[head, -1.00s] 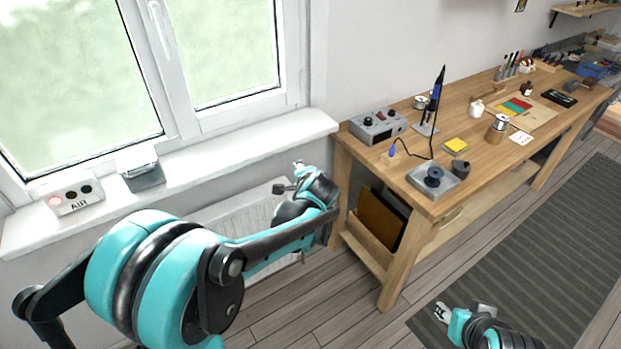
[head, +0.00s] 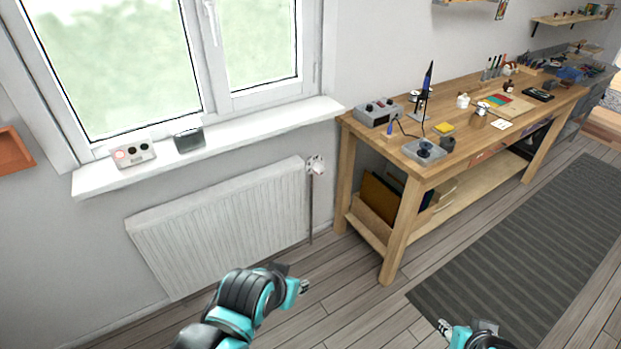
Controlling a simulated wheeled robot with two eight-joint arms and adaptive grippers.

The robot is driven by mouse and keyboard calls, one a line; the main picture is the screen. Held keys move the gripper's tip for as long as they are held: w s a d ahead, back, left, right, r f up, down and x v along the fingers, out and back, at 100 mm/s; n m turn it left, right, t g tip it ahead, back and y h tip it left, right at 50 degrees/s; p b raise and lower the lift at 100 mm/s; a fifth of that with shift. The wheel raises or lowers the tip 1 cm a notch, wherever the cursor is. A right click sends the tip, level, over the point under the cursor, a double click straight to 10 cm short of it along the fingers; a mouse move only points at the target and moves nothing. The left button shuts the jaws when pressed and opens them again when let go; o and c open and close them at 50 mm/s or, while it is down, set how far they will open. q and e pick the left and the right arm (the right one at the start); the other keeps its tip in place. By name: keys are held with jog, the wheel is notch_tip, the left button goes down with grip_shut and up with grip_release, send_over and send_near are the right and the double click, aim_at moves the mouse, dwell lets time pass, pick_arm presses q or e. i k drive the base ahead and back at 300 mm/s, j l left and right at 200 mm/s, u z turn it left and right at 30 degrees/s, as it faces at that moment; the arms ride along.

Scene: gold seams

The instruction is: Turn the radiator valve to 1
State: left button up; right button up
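The white radiator valve (head: 316,166) is at the upper right corner of the white radiator (head: 225,225), with a pipe running down from it to the floor. Its setting is too small to read. My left gripper (head: 303,287) is below and in front of the radiator, well apart from the valve, with nothing seen in it. My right gripper (head: 444,327) is at the bottom edge over the floor near the striped mat, far from the valve. Both grippers are too small in view to tell whether they are open or shut.
The window sill (head: 215,142) above the radiator holds a small panel (head: 134,154) and a dark grey box (head: 189,141). A wooden workbench (head: 410,190) stands just right of the valve, its leg close to the pipe. The floor in front is free.

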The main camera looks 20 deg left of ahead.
aim_at(317, 167)
jog(key=u, duration=1.9)
jog(key=l+u, duration=0.2)
jog(key=l, duration=0.7)
jog(key=l+u, duration=0.15)
jog(key=l, duration=0.75)
jog(key=k+l+u, duration=0.2)
jog(key=l, duration=0.7)
jog(key=k+l, duration=0.1)
jog(key=l, duration=2.05)
jog(key=k, duration=0.05)
